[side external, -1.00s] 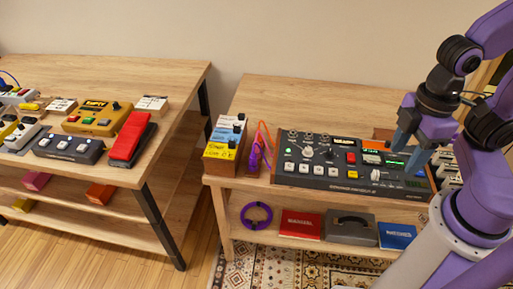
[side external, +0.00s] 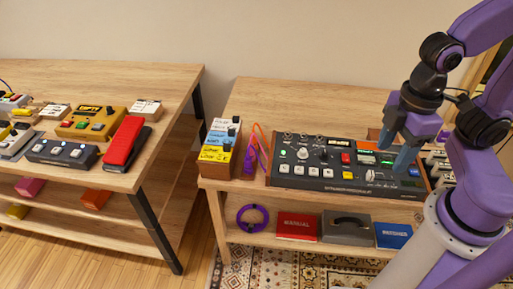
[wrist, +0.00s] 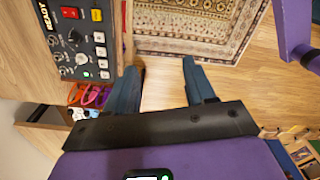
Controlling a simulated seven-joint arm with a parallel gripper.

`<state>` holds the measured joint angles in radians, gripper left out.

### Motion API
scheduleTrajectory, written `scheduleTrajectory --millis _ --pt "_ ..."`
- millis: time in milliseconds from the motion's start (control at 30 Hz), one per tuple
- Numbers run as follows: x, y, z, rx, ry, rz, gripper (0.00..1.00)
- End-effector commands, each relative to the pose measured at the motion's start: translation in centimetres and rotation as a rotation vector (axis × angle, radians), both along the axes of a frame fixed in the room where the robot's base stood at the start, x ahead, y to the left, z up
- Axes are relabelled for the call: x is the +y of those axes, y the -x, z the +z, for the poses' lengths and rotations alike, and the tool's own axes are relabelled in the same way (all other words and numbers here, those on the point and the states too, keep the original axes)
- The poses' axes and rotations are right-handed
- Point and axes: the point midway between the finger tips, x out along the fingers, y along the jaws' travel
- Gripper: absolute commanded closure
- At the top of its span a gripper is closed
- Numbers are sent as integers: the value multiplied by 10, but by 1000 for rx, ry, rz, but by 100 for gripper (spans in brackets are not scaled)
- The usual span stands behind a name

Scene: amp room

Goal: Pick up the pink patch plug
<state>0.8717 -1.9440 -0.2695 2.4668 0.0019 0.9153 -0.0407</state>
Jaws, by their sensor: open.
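A small bundle of coloured patch leads (side external: 252,155) lies on the right table, between the row of small pedals and the mixer-like console. Orange and purple parts show there; a pink plug cannot be told apart for sure. In the wrist view a reddish-pink piece (wrist: 75,92) lies beside orange and purple ones, left of my fingers. My gripper (side external: 394,150) is open and empty, above the right part of the console, well to the right of the leads. Its two blue-grey fingers stand apart in the wrist view (wrist: 163,82), with floor between them.
The console (side external: 340,165) fills the table's front. Blue, white and yellow pedals (side external: 220,140) stand left of the leads. A purple cable ring (side external: 252,218), red box (side external: 297,226), grey case (side external: 346,228) and blue box (side external: 393,235) sit on the lower shelf. A gap separates the left table (side external: 170,85).

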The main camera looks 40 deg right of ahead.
Motion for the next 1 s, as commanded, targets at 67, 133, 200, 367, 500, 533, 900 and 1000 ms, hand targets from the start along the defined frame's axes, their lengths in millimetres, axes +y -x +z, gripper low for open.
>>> scheduleTrajectory --millis 67,133,200,367,500,533,900,1000 --pt "13 -18 2 0 3 17 46" --pt "26 -39 3 0 7 41 46" --pt "40 -62 4 0 10 67 46" --pt "66 -119 1 0 15 132 46" --pt "82 -170 -6 0 19 186 46" --pt "85 -181 -8 0 19 197 46" --pt "89 -314 -50 4 27 341 46" --pt "81 -345 -65 7 28 378 46"
